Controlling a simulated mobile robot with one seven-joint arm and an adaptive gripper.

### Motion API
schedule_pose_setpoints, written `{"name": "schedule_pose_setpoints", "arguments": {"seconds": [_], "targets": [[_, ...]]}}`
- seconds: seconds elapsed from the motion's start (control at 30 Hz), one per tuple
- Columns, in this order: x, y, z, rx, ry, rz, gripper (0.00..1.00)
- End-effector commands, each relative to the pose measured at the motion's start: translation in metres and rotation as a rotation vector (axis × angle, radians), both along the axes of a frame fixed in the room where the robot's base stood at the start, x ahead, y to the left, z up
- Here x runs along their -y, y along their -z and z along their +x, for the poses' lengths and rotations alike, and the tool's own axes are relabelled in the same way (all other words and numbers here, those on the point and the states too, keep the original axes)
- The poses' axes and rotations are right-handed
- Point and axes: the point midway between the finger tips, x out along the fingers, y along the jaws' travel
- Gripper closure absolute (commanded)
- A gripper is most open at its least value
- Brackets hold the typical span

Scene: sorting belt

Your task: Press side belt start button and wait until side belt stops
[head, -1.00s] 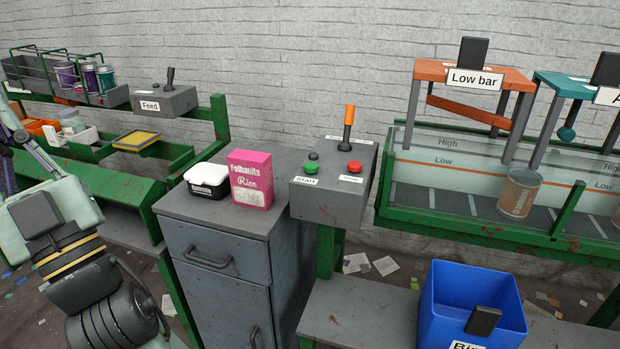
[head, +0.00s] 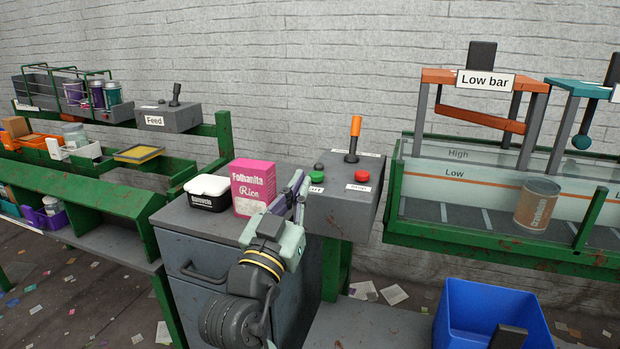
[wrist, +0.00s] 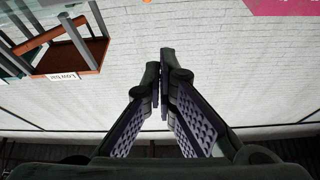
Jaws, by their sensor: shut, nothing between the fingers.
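The control box (head: 340,215) stands in the middle of the head view.
A pink rice box (head: 253,186) and a white-lidded black container (head: 207,192) stand on the grey cabinet (head: 180,225) left of the control box. A blue bin (head: 465,310) sits below the belt. The low bar frame (head: 528,87) stands over the belt. A Feed box (head: 180,118) is at back left.

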Motion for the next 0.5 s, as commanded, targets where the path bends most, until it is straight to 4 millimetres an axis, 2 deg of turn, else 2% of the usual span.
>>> {"name": "schedule_pose_setpoints", "arguments": {"seconds": [0.17, 0.5], "targets": [[0.01, -0.014, 0.023, 0.001, 0.004, -0.002, 1.0], [0.033, -0.041, 0.086, 0.001, 0.003, -0.002, 1.0]]}}
